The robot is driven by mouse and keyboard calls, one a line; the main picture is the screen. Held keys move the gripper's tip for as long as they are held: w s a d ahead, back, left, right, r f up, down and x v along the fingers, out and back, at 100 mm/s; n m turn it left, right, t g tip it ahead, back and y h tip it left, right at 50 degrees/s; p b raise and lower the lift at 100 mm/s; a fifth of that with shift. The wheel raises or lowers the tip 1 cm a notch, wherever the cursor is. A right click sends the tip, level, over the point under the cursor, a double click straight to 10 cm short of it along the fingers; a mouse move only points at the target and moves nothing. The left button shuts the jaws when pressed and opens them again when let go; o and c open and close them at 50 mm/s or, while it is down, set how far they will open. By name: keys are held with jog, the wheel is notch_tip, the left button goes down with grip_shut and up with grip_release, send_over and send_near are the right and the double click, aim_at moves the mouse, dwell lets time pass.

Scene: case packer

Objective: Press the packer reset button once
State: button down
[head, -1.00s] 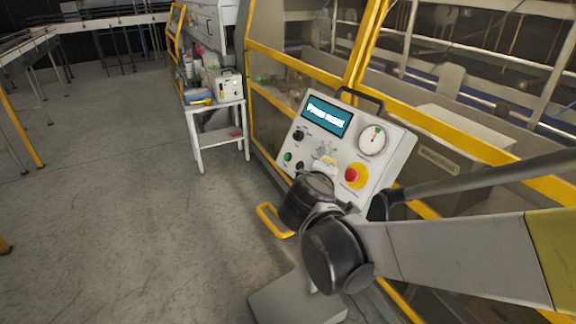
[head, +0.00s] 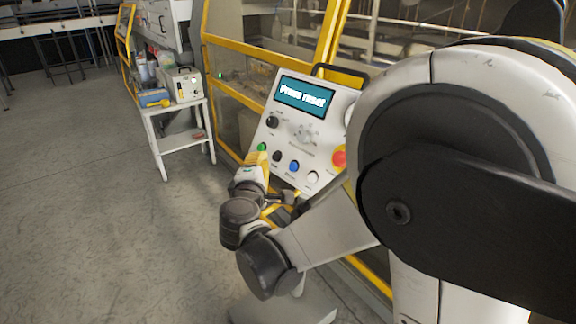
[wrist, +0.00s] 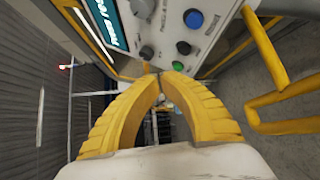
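The packer's control panel (head: 345,105) is a tilted grey box with a lit screen (head: 304,96) reading "PRESS RESET". Along its lower edge sit a green button (head: 262,147), a black button (head: 277,156), a blue button (head: 294,167) and a white button (head: 313,177). I cannot read their labels. My gripper (head: 258,160) is at the panel's lower left, just below the green button in the picture; contact cannot be told. In the wrist view its yellow fingers (wrist: 158,78) meet at the tips, empty. Blue (wrist: 193,19), black (wrist: 183,47) and green (wrist: 178,65) buttons show beyond.
A red stop button (head: 339,157) on yellow sits at the panel's right, partly hidden by my arm. Dark knobs (head: 272,122) sit under the screen. Yellow-framed machine guards (head: 265,52) stand behind. A white side table (head: 180,142) stands left; the floor there is open.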

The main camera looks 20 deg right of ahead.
jog(key=shift+w+d+f+b, duration=0.55)
jog(key=shift+d+f, duration=0.2)
jog(key=shift+d, duration=0.4)
jog(key=shift+w+d+f+b, duration=0.6)
jog(key=shift+d+f, duration=0.15)
jog(key=shift+d, duration=0.4)
jog(key=shift+w+d+f+b, duration=0.55)
jog(key=shift+d+f, duration=0.2)
jog(key=shift+d, duration=0.4)
jog(key=shift+w+d+f+b, duration=0.15)
jog(key=shift+d+f+b, duration=0.05)
jog(key=shift+d+b, duration=0.1)
jog(key=shift+w+d+f, duration=0.15)
jog(key=shift+d+f, duration=0.05)
jog(key=shift+d, duration=0.1)
jog(key=shift+s+a+r, duration=0.35)
jog(key=shift+a+r, duration=0.1)
jog(key=shift+a, duration=0.15)
jog(key=shift+a, duration=0.1)
